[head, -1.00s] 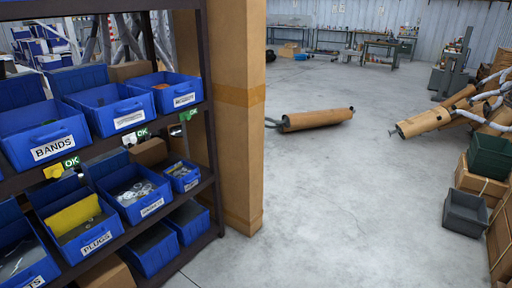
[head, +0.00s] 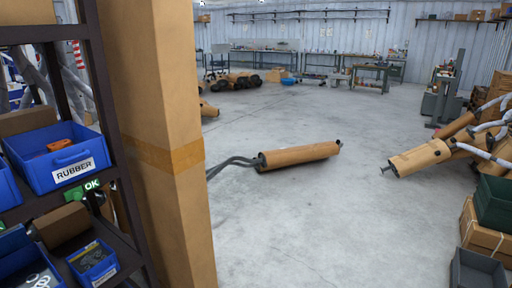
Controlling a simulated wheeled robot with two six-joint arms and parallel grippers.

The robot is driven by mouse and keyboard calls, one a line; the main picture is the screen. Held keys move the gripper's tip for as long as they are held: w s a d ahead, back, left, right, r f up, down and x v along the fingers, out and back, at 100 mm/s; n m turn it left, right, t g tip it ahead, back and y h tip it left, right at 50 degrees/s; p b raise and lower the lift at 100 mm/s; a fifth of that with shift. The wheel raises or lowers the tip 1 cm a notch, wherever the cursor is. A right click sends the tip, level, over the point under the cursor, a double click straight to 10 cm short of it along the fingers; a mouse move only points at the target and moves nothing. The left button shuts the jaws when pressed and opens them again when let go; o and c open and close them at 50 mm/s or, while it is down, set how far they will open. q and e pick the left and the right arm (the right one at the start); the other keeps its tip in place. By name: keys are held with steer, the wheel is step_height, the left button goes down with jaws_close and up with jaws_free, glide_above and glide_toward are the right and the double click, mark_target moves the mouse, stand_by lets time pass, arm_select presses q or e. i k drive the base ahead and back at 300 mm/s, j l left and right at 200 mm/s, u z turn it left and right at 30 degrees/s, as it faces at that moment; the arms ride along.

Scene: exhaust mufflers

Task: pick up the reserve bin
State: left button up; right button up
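No bin in view has a label that reads reserve. A blue bin labelled RUBBER (head: 35,182) stands on the dark shelf rack (head: 98,95) at the left, with something orange inside. A small blue bin (head: 92,266) with dark parts in it is on the shelf below; its label is too small to read. Part of another blue bin (head: 30,272) shows at the lower left edge. On the right are a dark green bin (head: 493,204) on a cardboard box (head: 484,236) and a grey bin (head: 476,270), cut off by the frame. Neither of my grippers is in view.
A tan pillar (head: 165,220) stands right beside the rack. A brown muffler (head: 300,155) with a bent pipe lies on the floor in the middle. More mufflers (head: 420,158) lie at the right. Workbenches (head: 370,75) line the back.

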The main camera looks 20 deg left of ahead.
mark_target(96, 262)
steer(key=i+u, duration=0.25)
steer(key=i, duration=0.55)
steer(key=i+l+u, duration=0.1)
steer(key=i+u, duration=0.15)
steer(key=i, duration=0.6)
